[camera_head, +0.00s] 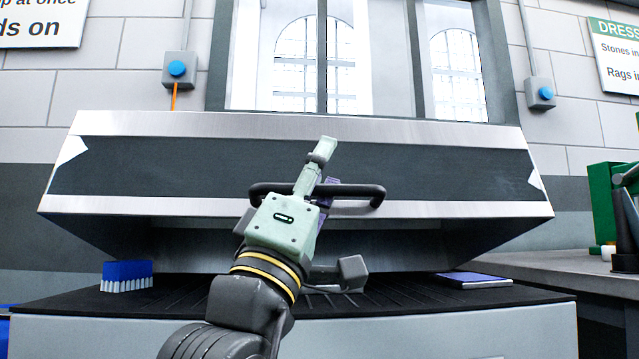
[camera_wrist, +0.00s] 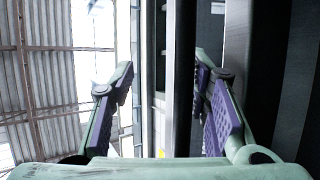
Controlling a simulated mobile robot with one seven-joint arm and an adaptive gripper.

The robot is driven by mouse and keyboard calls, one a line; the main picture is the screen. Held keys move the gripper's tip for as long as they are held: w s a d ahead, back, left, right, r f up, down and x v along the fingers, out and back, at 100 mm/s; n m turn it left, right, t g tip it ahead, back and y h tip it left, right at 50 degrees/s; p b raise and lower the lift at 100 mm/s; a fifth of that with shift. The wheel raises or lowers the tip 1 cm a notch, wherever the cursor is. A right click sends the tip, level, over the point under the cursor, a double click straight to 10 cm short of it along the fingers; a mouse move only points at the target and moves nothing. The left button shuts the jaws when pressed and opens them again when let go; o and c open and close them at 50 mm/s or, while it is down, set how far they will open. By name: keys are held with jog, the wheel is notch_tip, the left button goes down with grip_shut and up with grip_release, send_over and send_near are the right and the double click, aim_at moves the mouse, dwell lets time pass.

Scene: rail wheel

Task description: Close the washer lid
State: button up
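The washer lid (camera_head: 430,170) is a wide, dark grey panel with bright metal edges. It is raised, with a dark gap between it and the black ribbed washer bed (camera_head: 400,287). A dark bar handle (camera_head: 362,190) runs across the lid's front. My gripper (camera_head: 321,165) is at the middle of the handle and hides part of it. In the wrist view, my gripper (camera_wrist: 165,65) has its purple-padded fingers spread apart. A dark vertical bar, seemingly the handle (camera_wrist: 184,85), shows between them, nearer the right finger. Contact cannot be told.
A blue brush (camera_head: 127,275) stands on the bed at left and a flat blue item (camera_head: 473,280) lies at right. A grey counter (camera_head: 590,265) with a green machine (camera_head: 608,208) is at right. Blue-button boxes (camera_head: 177,69) are on the wall behind.

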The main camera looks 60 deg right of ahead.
jog(key=b+v, duration=0.6)
jog(key=v, duration=0.6)
jog(key=shift+f+b, duration=0.3)
jog(key=shift+b, duration=0.1)
dwell(0.5)
jog(key=shift+w, duration=0.2)
